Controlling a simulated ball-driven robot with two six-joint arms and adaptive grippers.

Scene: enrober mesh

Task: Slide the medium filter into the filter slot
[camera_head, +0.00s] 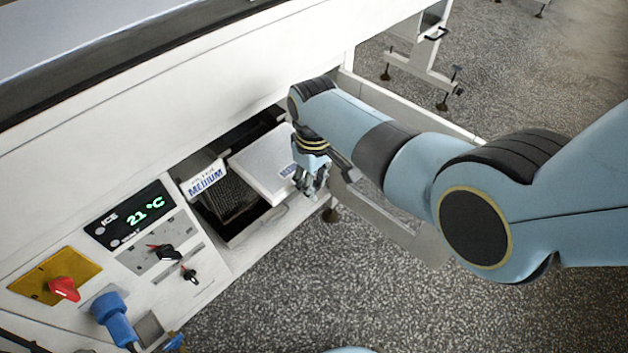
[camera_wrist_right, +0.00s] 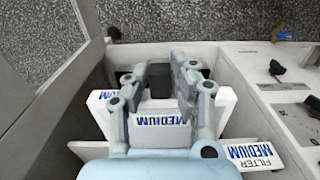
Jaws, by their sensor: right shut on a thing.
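The medium filter (camera_head: 262,160) is a white block with a blue MEDIUM label, tilted in the head view at the mouth of the filter slot. Its label also shows in the right wrist view (camera_wrist_right: 160,119). My right gripper (camera_head: 312,184) is shut on the filter's labelled end; its fingers also show in the wrist view (camera_wrist_right: 163,82). The filter slot (camera_head: 236,226) is a dark opening in the white machine, partly covered by the filter. A white plate marked FILTER MEDIUM (camera_head: 204,181) is beside it. I cannot tell how far in the filter is. My left gripper is not in view.
Left of the slot is a control panel with a green 21 °C display (camera_head: 130,215), black knobs (camera_head: 165,253), a red switch (camera_head: 64,288) and a blue plug (camera_head: 113,318). The speckled floor in front is clear.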

